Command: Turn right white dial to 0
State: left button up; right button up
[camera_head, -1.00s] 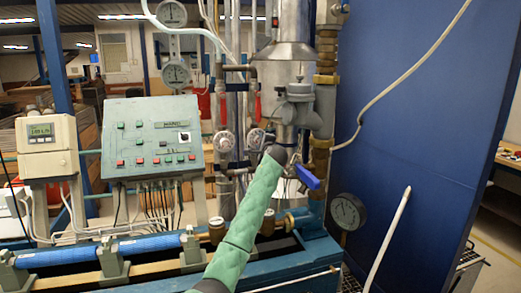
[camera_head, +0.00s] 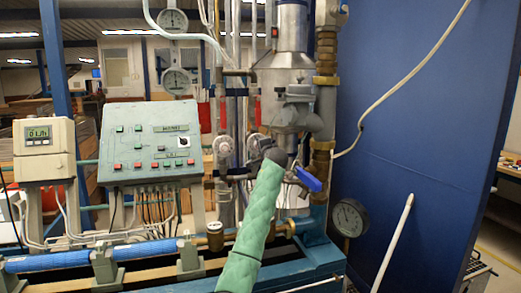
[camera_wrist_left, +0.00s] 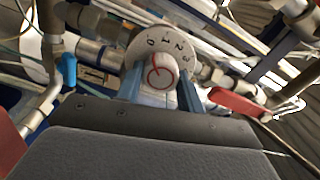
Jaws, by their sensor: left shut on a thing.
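The right white dial shows in the left wrist view as a white knob (camera_wrist_left: 160,78) with a red mark, in front of a round pale scale plate (camera_wrist_left: 143,45) with black digits 0 to 3. The red mark appears to point up toward the 0 side; its exact alignment is hard to tell. My left gripper (camera_wrist_left: 159,82) has its blue-grey fingers on both sides of the knob, shut on it. In the head view my green-sleeved left arm ends in the dark left gripper (camera_head: 275,156), which largely hides the right dial. The left white dial (camera_head: 223,147) stands beside it. My right gripper is not in view.
A blue-handled valve (camera_head: 308,179) is close to the right of the gripper. Vertical pipes and a metal vessel (camera_head: 291,25) stand behind. A control panel (camera_head: 150,118) is on the left, a pressure gauge (camera_head: 350,217) at the lower right, before a blue wall (camera_head: 420,130).

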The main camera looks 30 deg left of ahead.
pick_arm(q)
jog(key=shift+f, duration=0.2)
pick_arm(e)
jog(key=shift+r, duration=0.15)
pick_arm(q)
jog(key=o, duration=1)
jog(key=shift+r, duration=0.1)
jog(key=b+v, duration=0.2)
jog(key=v, duration=0.5)
jog(key=shift+s+d, duration=0.2)
jog(key=shift+s, duration=0.1)
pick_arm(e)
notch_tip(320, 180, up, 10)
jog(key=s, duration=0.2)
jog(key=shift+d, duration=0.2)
